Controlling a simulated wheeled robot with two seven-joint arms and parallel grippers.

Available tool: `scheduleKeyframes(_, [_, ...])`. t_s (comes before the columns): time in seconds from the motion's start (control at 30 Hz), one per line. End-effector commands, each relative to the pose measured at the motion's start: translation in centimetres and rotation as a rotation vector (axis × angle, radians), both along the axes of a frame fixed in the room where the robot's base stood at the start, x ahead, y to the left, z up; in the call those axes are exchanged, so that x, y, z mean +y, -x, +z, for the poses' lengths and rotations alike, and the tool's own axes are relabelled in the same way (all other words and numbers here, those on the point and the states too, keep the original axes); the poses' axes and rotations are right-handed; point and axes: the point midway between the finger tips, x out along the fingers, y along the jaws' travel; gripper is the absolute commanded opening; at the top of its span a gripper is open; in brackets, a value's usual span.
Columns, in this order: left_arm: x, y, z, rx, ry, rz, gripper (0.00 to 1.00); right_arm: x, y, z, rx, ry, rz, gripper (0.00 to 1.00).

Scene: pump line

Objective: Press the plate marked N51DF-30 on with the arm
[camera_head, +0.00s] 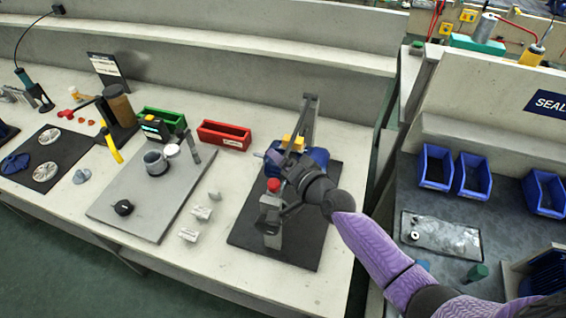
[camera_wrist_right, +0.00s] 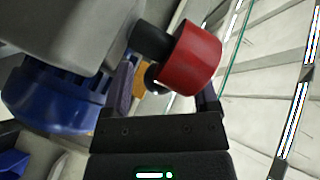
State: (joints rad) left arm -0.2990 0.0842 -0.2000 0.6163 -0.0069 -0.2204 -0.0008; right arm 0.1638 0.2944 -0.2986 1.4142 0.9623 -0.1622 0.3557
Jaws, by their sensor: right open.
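An arm press with a red knob (camera_head: 273,185) and a grey column (camera_head: 307,118) stands on a black mat (camera_head: 245,237) on the bench. A blue body (camera_head: 316,157) and a yellow part (camera_head: 293,142) show at the press, partly behind my right gripper (camera_head: 275,163). In the right wrist view a red cylindrical knob (camera_wrist_right: 197,58) on a black stem is close to the open fingers of my right gripper (camera_wrist_right: 165,85); contact is unclear. The blue body also shows there (camera_wrist_right: 55,95). No plate marking N51DF-30 is legible. My left gripper is not in view.
Small pale labelled pieces (camera_head: 201,213) stand left of the press mat. A grey board (camera_head: 135,200) with a metal cup (camera_head: 155,163) lies farther left. A red bin (camera_head: 224,135) and a green bin (camera_head: 162,121) stand behind. Blue bins (camera_head: 472,176) are on the right bench.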

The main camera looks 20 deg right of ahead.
Motion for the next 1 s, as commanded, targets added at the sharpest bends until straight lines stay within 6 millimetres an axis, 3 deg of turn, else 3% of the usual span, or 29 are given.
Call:
scheduleKeyframes(0.23, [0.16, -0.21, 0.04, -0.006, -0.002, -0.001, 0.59, 0.03, -0.12, 0.01, 0.0, 0.001, 0.0, 0.76])
scheduleKeyframes(0.6, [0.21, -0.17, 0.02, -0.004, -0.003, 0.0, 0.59, 0.0, -0.1, 0.01, 0.0, 0.001, 0.0, 0.0])
scheduleKeyframes(1.0, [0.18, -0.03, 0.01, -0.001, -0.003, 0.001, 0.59, 0.0, -0.09, 0.0, 0.0, 0.001, -0.001, 0.0])
